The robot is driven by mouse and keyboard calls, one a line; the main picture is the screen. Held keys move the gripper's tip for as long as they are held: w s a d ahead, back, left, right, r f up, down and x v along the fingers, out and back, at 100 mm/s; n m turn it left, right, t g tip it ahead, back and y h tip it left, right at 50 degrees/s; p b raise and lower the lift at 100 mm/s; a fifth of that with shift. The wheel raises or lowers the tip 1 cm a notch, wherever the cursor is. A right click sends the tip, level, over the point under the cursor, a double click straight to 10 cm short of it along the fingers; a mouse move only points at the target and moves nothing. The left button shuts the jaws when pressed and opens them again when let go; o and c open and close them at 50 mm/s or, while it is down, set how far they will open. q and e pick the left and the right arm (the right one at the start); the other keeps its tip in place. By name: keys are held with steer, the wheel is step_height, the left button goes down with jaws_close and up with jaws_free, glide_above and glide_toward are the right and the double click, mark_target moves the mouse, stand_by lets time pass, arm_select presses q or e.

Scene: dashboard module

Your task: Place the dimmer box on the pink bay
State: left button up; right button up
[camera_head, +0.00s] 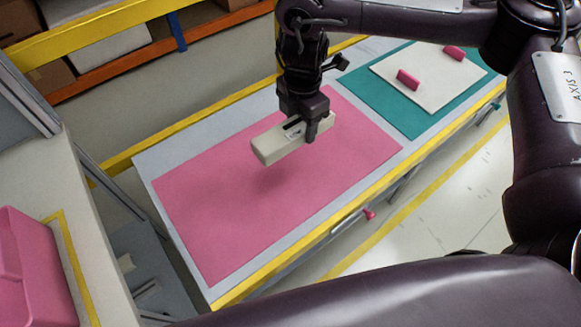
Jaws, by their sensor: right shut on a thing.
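The dimmer box (279,145) is a long off-white block in the head view. My right gripper (307,134) is shut on it near its right end and points down. The box is held over the pink bay (225,213), a flat pink rectangle on the grey bench. A soft shadow lies on the pink below the box, so it seems a little above the surface. The gripper hides part of the box's right end. My left gripper is not in view.
A teal mat (402,113) with a white plate (390,80) bearing pink handles (408,79) lies at the bench's right. A pink bin (30,270) stands at the lower left. Yellow rails edge the bench. Most of the pink bay is clear.

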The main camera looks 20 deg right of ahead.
steer(key=b, duration=0.3)
glide_above(299, 175)
step_height(299, 175, down, 13)
steer(key=shift+a+f, duration=0.1)
steer(key=shift+f, duration=0.55)
steer(key=shift+f+b, duration=0.95)
steer(key=shift+f, duration=0.85)
steer(key=shift+f, duration=0.15)
steer(key=o, duration=1.1)
step_height(299, 175, up, 12)
steer(key=p, duration=0.3)
steer(key=shift+r+p, duration=0.2)
steer(key=shift+p, duration=0.2)
steer(key=shift+s, duration=0.1)
